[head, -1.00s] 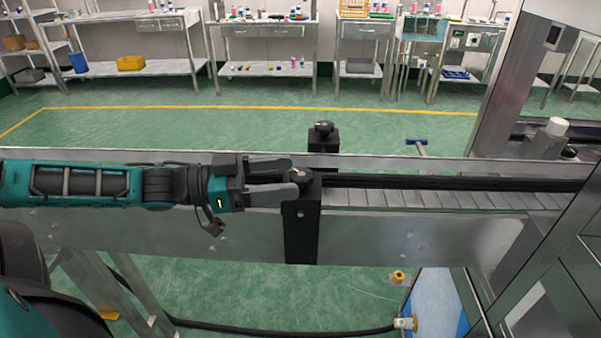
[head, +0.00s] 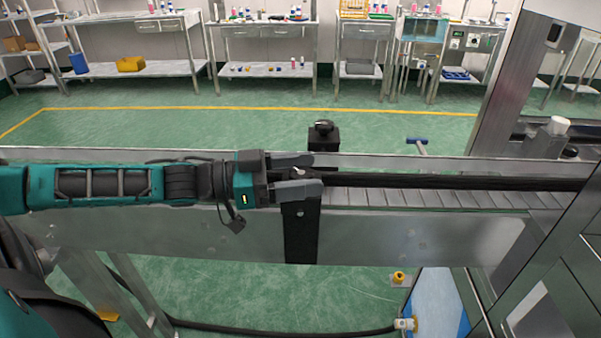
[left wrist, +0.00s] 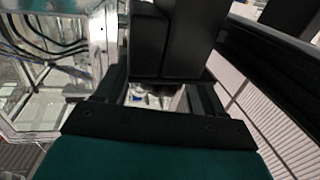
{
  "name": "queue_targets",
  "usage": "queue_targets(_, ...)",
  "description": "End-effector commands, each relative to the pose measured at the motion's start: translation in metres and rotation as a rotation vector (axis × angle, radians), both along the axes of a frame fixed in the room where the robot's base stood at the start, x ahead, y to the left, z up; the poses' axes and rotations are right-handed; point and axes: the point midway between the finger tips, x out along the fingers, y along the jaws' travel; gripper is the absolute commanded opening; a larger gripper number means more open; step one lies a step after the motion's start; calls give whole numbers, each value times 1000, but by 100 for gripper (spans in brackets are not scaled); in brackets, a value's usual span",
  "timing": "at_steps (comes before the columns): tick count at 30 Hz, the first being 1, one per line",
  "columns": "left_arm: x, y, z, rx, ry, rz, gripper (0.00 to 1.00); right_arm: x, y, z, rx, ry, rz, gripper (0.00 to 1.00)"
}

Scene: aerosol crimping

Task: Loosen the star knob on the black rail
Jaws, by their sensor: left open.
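The black rail (head: 450,181) runs along the conveyor to the right of my left gripper (head: 309,174). A black bracket (head: 301,230) stands on the conveyor's near side wall, and a second black bracket (head: 323,143) stands on the far side with a dark knob (head: 323,126) on top. My left gripper is open, its two grey fingers on either side of the near bracket's top. No star knob shows clearly there; the fingers cover that spot. In the left wrist view a black block (left wrist: 178,40) stands in front of the fingers. I cannot tell whether they touch it. My right gripper is not in view.
The slatted conveyor belt (head: 440,200) lies behind the near metal side wall (head: 400,235). A metal machine frame (head: 550,235) closes off the right. A blue-handled part (head: 417,141) sticks up behind the far wall. Benches stand far back across green floor.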

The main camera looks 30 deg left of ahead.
Motion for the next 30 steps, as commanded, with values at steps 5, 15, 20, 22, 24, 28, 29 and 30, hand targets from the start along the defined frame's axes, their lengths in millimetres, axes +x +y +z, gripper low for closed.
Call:
queue_targets(5,1,-1,0,0,0,0,69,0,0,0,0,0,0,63)
queue_targets(15,0,-1,0,-1,1,0,51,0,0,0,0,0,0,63)
queue_targets(20,0,-1,0,-1,1,0,35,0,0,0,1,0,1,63)
queue_targets(22,0,-1,0,-1,1,0,29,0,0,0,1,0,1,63)
queue_targets(24,0,-1,0,-1,1,0,22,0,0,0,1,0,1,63)
queue_targets(28,0,-1,0,-1,1,1,18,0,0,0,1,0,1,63)
queue_targets(29,0,-1,0,-1,1,2,18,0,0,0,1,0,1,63)
queue_targets(30,0,-1,0,-2,2,6,18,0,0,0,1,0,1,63)
